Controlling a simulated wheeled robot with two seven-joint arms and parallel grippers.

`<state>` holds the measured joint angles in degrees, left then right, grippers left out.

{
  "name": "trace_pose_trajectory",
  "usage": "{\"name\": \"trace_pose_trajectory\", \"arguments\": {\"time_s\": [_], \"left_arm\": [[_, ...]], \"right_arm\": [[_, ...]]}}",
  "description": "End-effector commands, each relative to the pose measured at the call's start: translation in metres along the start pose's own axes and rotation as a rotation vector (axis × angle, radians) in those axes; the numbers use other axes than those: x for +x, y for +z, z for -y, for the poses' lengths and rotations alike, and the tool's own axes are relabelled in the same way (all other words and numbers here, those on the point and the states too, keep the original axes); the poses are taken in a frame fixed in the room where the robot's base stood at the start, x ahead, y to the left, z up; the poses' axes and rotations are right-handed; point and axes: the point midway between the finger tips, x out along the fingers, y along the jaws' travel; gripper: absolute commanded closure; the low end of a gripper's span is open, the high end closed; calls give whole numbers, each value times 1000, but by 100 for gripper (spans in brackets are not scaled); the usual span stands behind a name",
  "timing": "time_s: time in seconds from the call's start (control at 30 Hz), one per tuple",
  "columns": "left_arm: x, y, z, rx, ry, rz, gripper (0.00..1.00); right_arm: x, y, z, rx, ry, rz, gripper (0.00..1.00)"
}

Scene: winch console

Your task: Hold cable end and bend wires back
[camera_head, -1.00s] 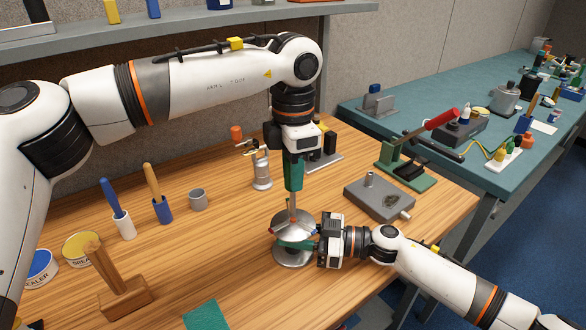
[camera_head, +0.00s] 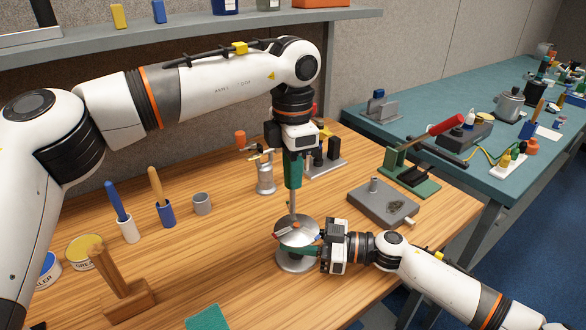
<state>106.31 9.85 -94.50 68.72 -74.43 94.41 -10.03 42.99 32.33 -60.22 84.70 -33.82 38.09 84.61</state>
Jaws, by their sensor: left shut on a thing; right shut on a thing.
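My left gripper (camera_head: 293,184) points straight down and its green fingers are shut on a thin grey upright piece that looks like the cable end (camera_head: 292,204). The piece stands over a round metal stand (camera_head: 311,228) on the wooden bench. Thin reddish and pale strands, apparently the wires (camera_head: 285,232), lie low at the left of the stand's top. My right gripper (camera_head: 290,248) reaches in from the right with green fingers, low in front of the stand's top. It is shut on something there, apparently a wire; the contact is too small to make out.
A grey block with a post (camera_head: 372,203) and a green lever tool (camera_head: 415,183) stand to the right. A small torch-like burner (camera_head: 265,178) is behind left. A wooden stand (camera_head: 125,296), brushes and tins occupy the left. Bare bench (camera_head: 215,265) lies between.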

Motion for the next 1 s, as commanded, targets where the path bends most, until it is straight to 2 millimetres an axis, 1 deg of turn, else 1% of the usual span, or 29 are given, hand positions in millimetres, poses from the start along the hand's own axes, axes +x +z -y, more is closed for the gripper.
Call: {"name": "trace_pose_trajectory", "arguments": {"time_s": [0.57,1.0], "left_arm": [[2,0,20,-2,-2,0,100],[2,0,20,0,0,0,100]], "right_arm": [[0,0,-1,1,3,0,100],[0,0,-1,1,2,0,100]]}}
